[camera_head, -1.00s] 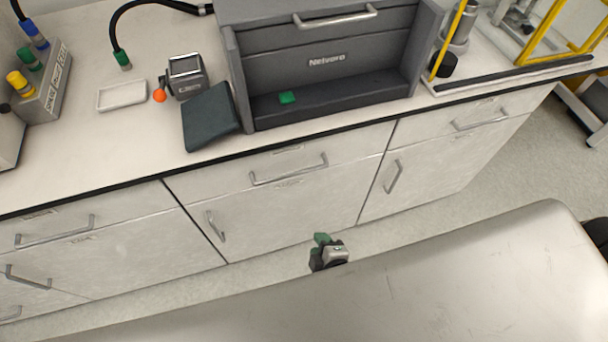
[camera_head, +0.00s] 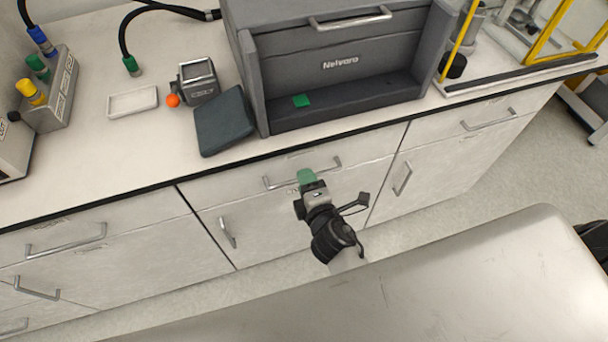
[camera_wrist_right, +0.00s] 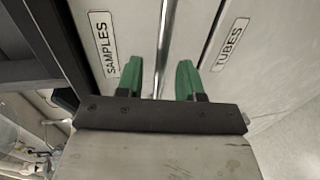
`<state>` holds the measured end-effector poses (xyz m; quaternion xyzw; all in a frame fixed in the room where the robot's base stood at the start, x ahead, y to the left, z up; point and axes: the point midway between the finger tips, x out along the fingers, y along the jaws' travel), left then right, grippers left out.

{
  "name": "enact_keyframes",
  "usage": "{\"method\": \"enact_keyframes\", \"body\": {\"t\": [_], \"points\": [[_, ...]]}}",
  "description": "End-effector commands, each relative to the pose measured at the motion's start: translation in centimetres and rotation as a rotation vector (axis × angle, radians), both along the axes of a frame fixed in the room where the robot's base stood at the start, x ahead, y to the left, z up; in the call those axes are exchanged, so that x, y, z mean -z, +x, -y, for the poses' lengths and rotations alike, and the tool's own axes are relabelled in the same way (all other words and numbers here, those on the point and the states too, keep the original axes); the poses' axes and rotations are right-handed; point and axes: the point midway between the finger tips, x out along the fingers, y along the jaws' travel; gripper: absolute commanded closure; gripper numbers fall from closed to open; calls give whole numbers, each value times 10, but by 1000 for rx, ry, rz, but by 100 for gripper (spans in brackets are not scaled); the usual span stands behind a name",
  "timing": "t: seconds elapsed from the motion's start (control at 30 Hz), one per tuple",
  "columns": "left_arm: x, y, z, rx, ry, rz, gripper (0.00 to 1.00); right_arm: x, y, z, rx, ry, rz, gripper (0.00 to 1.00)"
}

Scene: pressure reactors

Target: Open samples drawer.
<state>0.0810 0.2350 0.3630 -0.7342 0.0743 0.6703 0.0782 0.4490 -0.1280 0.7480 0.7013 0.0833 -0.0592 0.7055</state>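The samples drawer (camera_head: 370,151) is the middle upper drawer under the bench, and it looks shut. Its horizontal bar handle (camera_head: 276,184) is partly hidden by my right gripper (camera_head: 306,177), whose green tip is at the handle. In the right wrist view, the SAMPLES label (camera_wrist_right: 106,46) is to the left of the handle bar (camera_wrist_right: 164,45). My right gripper (camera_wrist_right: 159,80) is open there, with a green finger on each side of the bar. I see a gap between the bar and the fingers. My left gripper is not in view.
A door labelled TUBES (camera_wrist_right: 230,45) is below the drawer. Another drawer handle (camera_head: 65,240) is to the left. A grey Nelvaro unit (camera_head: 350,85) and a dark pad (camera_head: 224,122) stand on the bench above. Grey floor lies in front of the cabinets.

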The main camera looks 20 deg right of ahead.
Motion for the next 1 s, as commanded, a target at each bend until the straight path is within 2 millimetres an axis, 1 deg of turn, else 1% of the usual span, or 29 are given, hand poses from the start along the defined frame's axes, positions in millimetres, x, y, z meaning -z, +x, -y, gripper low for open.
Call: {"method": "enact_keyframes", "body": {"t": [0.03, 0.1, 0.2, 0.5, 0.73, 0.77, 1.0], "points": [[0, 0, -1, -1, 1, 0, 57, 1, 7, 0, 0, 0, 0, 63], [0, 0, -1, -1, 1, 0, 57, 3, 13, 0, 0, 0, 0, 63], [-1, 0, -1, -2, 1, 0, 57, 4, 18, -1, 0, 1, 0, 63], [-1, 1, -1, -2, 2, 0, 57, 5, 19, -1, 0, 1, -1, 63], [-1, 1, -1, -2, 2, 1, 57, 4, 19, -1, 0, 2, -1, 98], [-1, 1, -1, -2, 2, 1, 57, 4, 19, -1, 0, 2, -1, 100], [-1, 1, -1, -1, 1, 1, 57, 5, 19, -1, 0, 2, -1, 100]]}}
